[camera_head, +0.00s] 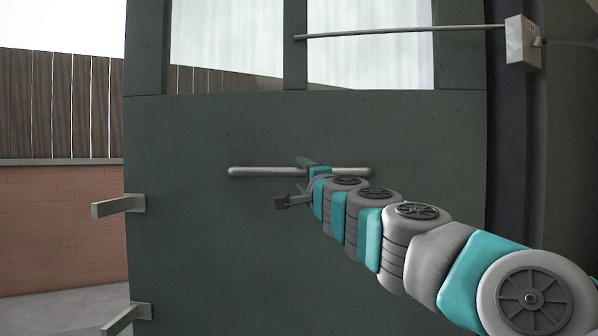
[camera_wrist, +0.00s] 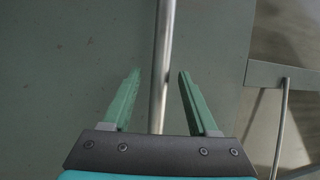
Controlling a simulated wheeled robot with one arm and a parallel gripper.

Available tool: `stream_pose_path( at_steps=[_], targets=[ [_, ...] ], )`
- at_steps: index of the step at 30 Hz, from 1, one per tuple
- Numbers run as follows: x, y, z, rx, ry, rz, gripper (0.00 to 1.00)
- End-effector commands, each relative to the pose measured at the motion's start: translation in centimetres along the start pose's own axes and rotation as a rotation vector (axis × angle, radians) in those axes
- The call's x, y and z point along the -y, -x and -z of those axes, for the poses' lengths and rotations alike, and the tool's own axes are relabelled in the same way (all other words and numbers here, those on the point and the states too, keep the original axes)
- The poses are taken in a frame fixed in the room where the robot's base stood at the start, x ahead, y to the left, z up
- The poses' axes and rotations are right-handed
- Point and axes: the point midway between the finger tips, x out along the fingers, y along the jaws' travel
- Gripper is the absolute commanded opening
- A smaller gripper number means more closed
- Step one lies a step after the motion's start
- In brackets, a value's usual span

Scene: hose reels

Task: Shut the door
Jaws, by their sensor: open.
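The door (camera_head: 200,240) is a dark green panel with window panes in its upper part. It fills the middle of the head view, and the outdoors shows past its left edge. A pale metal bar handle (camera_head: 262,171) runs level across it. My gripper (camera_head: 292,180) is open at the handle, with one finger above the bar and one below. In the wrist view, the bar (camera_wrist: 168,40) passes between the two green fingers (camera_wrist: 158,78), without clear contact. The door surface (camera_wrist: 60,60) is behind it. My arm hides part of the door's lower right.
Two grey brackets (camera_head: 118,206) stick out from the door's left edge. A thin rod (camera_head: 400,32) runs along the door top to a pale box (camera_head: 523,43) at the right. A brick wall (camera_head: 60,225) and wooden fence (camera_head: 60,105) stand beyond, left.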

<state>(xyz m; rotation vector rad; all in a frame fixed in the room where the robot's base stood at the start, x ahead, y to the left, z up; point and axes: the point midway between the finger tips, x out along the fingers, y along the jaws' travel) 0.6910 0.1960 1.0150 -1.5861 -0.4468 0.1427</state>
Motion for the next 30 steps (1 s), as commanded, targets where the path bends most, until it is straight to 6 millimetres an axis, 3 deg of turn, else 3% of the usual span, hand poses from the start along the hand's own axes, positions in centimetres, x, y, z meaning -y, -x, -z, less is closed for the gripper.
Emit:
stream_pose_path(
  at_steps=[7, 19, 30],
  targets=[
    [0.0, -2.0, 0.0, 0.001, 0.000, -0.001, 0.59],
    [0.0, -2.4, 0.0, 0.002, -0.001, 0.000, 0.59],
    [0.0, -2.4, 0.0, 0.001, -0.001, 0.000, 0.19]
  ],
)
